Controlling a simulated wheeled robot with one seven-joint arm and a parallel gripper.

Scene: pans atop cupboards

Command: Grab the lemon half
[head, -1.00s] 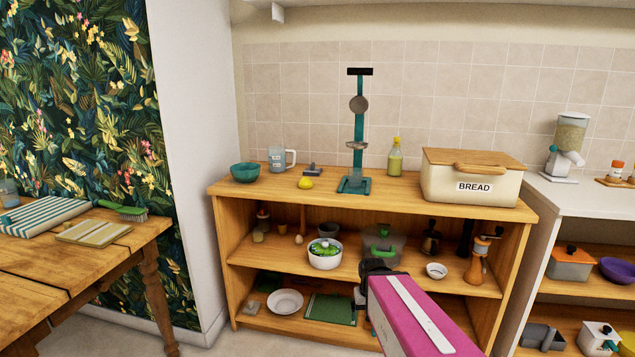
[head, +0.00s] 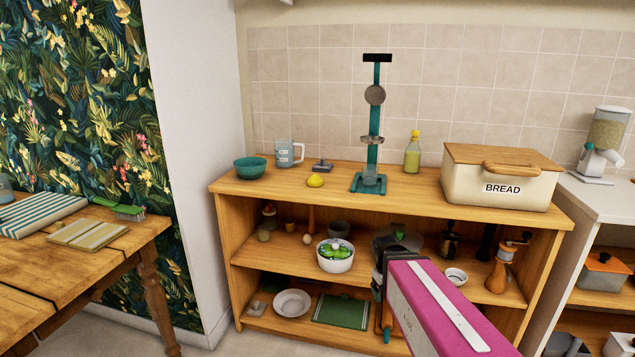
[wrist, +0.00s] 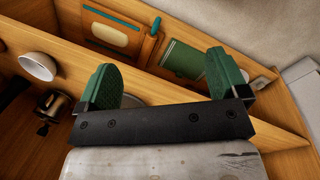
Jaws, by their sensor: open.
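The lemon half (head: 315,180) is a small yellow piece on the top of the wooden cupboard (head: 420,194), between the teal bowl and the teal stand. It does not show in the wrist view. My gripper (head: 380,280) is in front of the cupboard's shelves, lower than the lemon half and to its right. In the wrist view my gripper (wrist: 165,85) has its two green fingers wide apart with nothing between them.
A teal bowl (head: 250,168), a measuring jug (head: 289,154), a teal stand (head: 373,130), a bottle (head: 412,155) and a bread box (head: 497,187) stand on the cupboard top. A wooden table (head: 90,265) is at the left.

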